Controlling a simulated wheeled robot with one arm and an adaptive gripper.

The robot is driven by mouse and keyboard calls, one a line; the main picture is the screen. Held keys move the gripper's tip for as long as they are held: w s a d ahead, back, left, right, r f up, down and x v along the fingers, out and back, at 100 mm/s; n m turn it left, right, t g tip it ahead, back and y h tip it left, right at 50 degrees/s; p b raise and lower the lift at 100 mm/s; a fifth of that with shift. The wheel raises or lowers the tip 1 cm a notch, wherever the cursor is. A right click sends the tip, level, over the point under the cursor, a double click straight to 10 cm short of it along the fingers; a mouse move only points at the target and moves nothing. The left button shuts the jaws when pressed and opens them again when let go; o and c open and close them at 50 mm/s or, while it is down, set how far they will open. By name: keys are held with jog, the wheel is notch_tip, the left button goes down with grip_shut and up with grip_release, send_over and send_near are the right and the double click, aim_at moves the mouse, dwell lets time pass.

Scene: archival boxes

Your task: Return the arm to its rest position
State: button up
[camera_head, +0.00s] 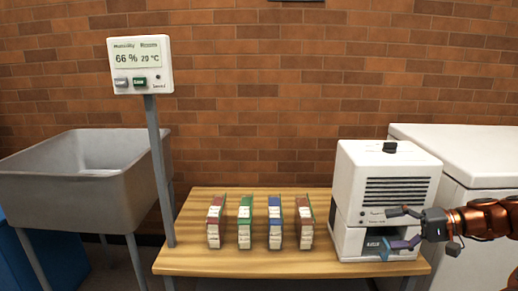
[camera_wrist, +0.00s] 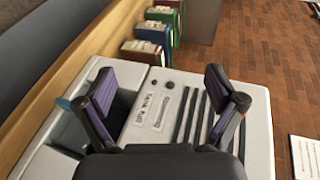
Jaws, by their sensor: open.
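My gripper (camera_head: 392,228) is open, with its two fingers spread apart in front of the white machine (camera_head: 352,165). In the head view one finger lies across the machine's lower front and the other is by its dark lower opening. In the wrist view my gripper (camera_wrist: 160,85) has nothing between its purple-padded fingers. The machine's front (camera_wrist: 160,85) with its label, knob and dark vent slots shows behind them. My copper-coloured arm reaches in from the right edge of the head view. Whether the fingers touch the machine I cannot tell.
Several archival boxes (camera_head: 246,222) with red, green and blue covers stand in a row on the wooden table (camera_head: 190,262). A humidity display (camera_head: 140,65) stands on a post at the left. A grey sink (camera_head: 60,190) is behind it. A white cabinet (camera_head: 470,150) stands at the right.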

jog(key=s+a+r+n+g+h+p, duration=0.1)
jog(key=s+a+r+g+p, duration=0.1)
jog(key=s+a+r+p, duration=0.4)
jog(key=s+a+r+n+g+h+p, duration=0.1)
jog(key=s+a+r+g+h+p, duration=0.2)
jog(key=a, duration=0.6)
jog(key=s+a+r+n+g+p, duration=0.1)
jog(key=s+a+r+g+p, duration=0.15)
jog(key=a+r+p, duration=0.35)
jog(key=s+a+r+h+p, duration=0.2)
jog(key=s+p, duration=0.2)
jog(key=s, duration=0.1)
jog(key=s+a+r+h+p, duration=0.2)
jog(key=s+r+h+p, duration=0.1)
jog(key=s, duration=0.3)
jog(key=s+d+r+h+p, duration=0.4)
jog(key=s+d+p, duration=0.1)
jog(key=s+p, duration=0.4)
jog(key=shift+s+d+n, duration=0.2)
jog(key=shift+s+n, duration=0.2)
jog(key=shift+s, duration=0.4)
jog(key=shift+r+t, duration=0.1)
jog(key=shift+t, duration=0.15)
